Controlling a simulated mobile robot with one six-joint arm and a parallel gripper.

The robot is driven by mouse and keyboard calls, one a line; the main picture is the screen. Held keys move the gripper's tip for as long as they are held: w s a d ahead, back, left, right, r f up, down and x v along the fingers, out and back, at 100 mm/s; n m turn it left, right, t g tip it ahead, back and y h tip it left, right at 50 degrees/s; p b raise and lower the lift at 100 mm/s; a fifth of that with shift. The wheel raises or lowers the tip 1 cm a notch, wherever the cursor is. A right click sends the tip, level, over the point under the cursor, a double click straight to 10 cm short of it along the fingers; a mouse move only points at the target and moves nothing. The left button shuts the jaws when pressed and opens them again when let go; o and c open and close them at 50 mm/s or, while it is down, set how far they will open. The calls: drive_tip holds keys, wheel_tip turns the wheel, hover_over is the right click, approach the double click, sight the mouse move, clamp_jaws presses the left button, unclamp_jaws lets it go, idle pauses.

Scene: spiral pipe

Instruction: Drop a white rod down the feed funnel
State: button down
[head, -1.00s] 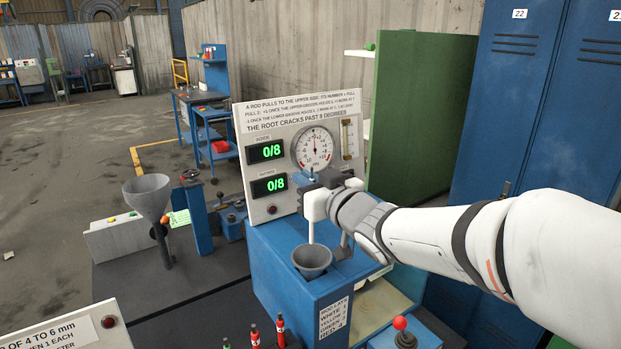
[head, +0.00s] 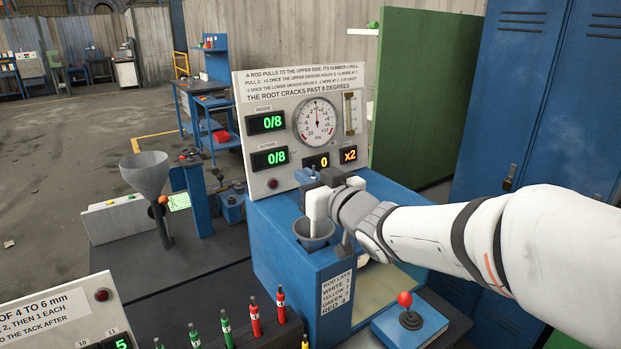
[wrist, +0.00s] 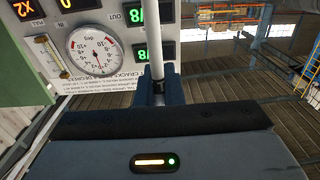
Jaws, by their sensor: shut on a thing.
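A small grey funnel (head: 301,232) is set in the top of the blue machine box, above a label on rods.
A gauge panel (head: 290,88) stands right behind my gripper. A larger grey funnel (head: 146,172) on a stand is at left. Several rods with red or green bodies (head: 254,316) stand in front. A red-knobbed joystick (head: 405,300) is at front right.

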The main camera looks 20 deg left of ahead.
drive_tip(key=c, duration=1.5)
unclamp_jaws()
drive_tip(key=b+v, duration=0.1)
drive_tip(key=v, duration=0.7)
idle(0.8)
